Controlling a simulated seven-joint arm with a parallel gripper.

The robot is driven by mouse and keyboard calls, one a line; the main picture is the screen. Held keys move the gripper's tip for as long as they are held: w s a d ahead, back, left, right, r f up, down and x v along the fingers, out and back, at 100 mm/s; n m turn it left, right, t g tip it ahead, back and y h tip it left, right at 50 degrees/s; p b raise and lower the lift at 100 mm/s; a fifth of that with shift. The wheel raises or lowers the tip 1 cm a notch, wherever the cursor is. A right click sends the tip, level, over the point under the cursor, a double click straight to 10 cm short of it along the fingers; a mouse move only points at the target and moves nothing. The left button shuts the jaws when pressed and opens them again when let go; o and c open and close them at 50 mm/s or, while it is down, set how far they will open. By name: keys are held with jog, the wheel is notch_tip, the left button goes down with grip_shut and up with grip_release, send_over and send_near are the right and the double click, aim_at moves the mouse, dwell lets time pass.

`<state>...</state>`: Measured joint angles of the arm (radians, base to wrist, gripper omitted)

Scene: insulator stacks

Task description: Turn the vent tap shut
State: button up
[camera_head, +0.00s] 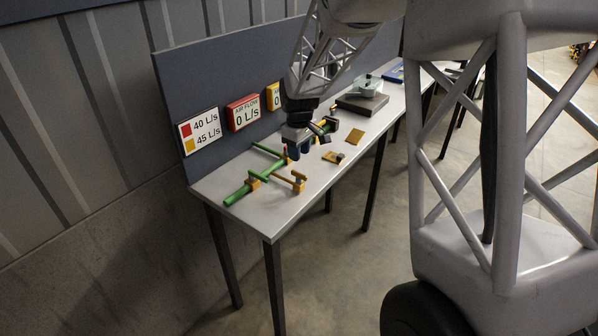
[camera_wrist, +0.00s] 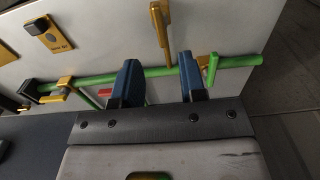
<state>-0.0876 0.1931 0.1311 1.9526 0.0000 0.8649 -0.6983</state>
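A green pipe (camera_head: 237,195) with taps on it runs along the grey bench. It also shows in the wrist view (camera_wrist: 240,62). I cannot tell which one is the vent tap. My gripper (camera_head: 294,154) is low over the pipe; its two blue fingers (camera_wrist: 160,80) are apart with nothing between them but pipe and bench in view. Contact with the pipe is unclear.
A yellow plate (camera_wrist: 53,38) with a black knob and small print lies beside the pipe. Another yellow plate (camera_head: 354,137) and a dark box (camera_head: 362,103) are farther along. An "AIR FLOW 0 L/s" sign (camera_head: 243,113) hangs on the back panel. The bench's near-right strip is clear.

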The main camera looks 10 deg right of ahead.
aim_at(299, 173)
jog(key=shift+f, duration=0.15)
jog(key=shift+f, duration=3.75)
jog(key=shift+c, duration=0.4)
grip_shut()
